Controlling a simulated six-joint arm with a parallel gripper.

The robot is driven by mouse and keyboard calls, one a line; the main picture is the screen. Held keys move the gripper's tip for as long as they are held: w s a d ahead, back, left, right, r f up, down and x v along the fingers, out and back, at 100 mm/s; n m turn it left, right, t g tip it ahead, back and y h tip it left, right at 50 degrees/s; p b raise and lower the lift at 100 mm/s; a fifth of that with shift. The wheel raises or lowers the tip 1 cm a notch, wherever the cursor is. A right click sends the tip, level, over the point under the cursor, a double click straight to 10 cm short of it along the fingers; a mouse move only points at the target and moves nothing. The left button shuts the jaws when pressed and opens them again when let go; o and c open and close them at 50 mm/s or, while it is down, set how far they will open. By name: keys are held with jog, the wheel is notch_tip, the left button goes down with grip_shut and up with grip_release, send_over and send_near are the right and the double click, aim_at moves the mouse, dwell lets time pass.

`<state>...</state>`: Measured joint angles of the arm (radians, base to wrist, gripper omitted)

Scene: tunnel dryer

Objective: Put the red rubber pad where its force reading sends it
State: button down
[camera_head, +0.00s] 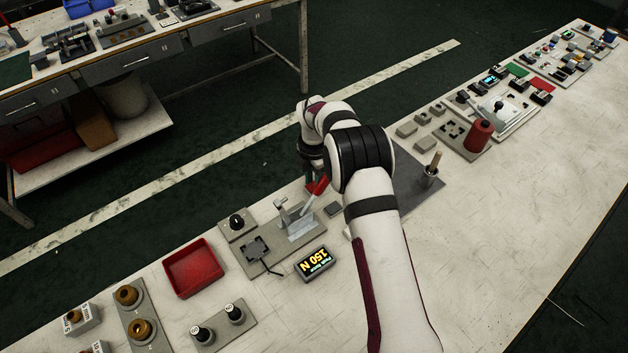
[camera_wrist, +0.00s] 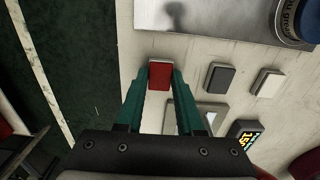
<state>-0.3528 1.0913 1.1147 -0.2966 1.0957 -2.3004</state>
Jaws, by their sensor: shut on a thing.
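The red rubber pad (camera_wrist: 160,76) is between the two green fingertips of my gripper (camera_wrist: 160,82) in the wrist view, and my gripper is shut on it. Table lies behind it; its height above the table is hard to tell. In the head view my arm hides most of the gripper; a red piece (camera_head: 319,186) shows beside it, and I cannot tell whether it is the pad or a lever handle. The force display (camera_head: 316,264) reads 150 N and also shows in the wrist view (camera_wrist: 245,135). The press fixture (camera_head: 298,228) stands behind the display.
A red tray (camera_head: 193,268) stands left of the fixture. A dark block (camera_wrist: 218,78) and a pale block (camera_wrist: 265,82) lie right of the pad in the wrist view. A grey mat (camera_head: 425,190) and a red spool (camera_head: 479,136) are further right. The front right table is clear.

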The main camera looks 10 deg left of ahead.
jog(key=shift+f, duration=0.1)
jog(key=c, duration=0.5)
grip_release()
jog(key=shift+c, duration=0.2)
jog(key=s+d+r+m, duration=0.2)
jog(key=r+m, duration=0.1)
jog(key=r, duration=0.6)
jog(key=s+d+r+m, duration=0.3)
jog(key=r, duration=0.7)
jog(key=s+d+r+m+y, duration=0.1)
jog(key=s+d+r+m, duration=0.2)
jog(key=s+m, duration=0.3)
jog(key=s+d+r+m, duration=0.3)
jog(key=s+d+m, duration=0.1)
jog(key=s+m, duration=0.25)
jog(key=s+d+f+m, duration=0.1)
jog(key=s+m, duration=0.6)
jog(key=s, duration=0.2)
jog(key=s+d+f+m, duration=0.1)
jog(key=s+f+m, duration=0.1)
jog(key=s+m, duration=0.5)
jog(key=s, duration=0.2)
jog(key=shift+s+d+f+y, duration=0.25)
jog(key=shift+s+d+y, duration=0.1)
jog(key=shift+s+y, duration=0.05)
